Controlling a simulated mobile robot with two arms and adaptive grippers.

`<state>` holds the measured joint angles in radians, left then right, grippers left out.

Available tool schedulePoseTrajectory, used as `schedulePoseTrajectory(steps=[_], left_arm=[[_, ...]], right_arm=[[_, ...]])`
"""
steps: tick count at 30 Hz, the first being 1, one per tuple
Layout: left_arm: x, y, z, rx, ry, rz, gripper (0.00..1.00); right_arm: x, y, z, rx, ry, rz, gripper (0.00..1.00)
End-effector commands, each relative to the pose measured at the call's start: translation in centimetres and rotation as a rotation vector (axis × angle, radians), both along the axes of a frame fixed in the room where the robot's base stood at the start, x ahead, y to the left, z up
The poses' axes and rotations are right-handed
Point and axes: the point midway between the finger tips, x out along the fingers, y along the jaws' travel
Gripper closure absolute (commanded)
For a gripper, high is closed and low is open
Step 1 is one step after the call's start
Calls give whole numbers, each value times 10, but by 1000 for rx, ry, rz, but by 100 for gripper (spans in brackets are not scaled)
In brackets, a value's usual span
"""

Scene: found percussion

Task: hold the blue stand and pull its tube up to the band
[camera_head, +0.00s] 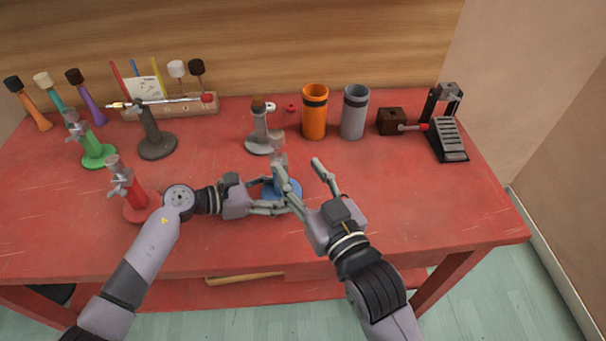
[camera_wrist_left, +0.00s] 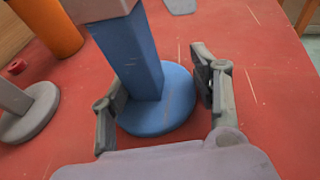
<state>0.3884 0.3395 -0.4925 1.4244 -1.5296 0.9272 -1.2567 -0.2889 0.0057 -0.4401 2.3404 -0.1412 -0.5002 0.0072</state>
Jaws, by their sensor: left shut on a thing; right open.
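The blue stand stands upright at the middle of the red table, its round base (camera_head: 283,189) partly hidden by my grippers. Its blue column and base (camera_wrist_left: 135,55) show large in the left wrist view, with a grey piece (camera_wrist_left: 97,8) at the column's upper end. That piece also shows in the head view (camera_head: 277,142). My left gripper (camera_head: 284,206) comes in from the left, low at the stand, one finger on each side of the column, shut on it; its fingers show in the left wrist view (camera_wrist_left: 160,95). My right gripper (camera_head: 299,164) is open and empty, just right of the stand.
A grey stand (camera_head: 258,135) is close behind. Orange (camera_head: 314,115) and grey (camera_head: 354,112) cups and a pedal (camera_head: 447,135) stand at the back right. Red (camera_head: 135,197), green (camera_head: 92,152) and dark (camera_head: 153,140) stands are at left. The table's right front is clear.

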Motion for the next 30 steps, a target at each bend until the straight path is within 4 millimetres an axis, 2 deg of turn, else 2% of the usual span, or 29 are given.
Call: schedulePoseTrajectory(steps=[6, 7, 17, 26, 30], left_arm=[[0, 0, -1, 1, 1, -1, 59], [0, 0, -1, 1, 1, -1, 43], [0, 0, 0, 0, 0, -1, 21], [0, 0, 0, 0, 0, 0, 20], [-2, 9, 2, 1, 0, 1, 20]], right_arm=[[0, 0, 0, 0, 0, 0, 55], [0, 0, 0, 0, 0, 0, 55], [1, 0, 0, 0, 0, 0, 55], [1, 0, 0, 0, 0, 0, 55], [1, 0, 0, 0, 0, 0, 55]])
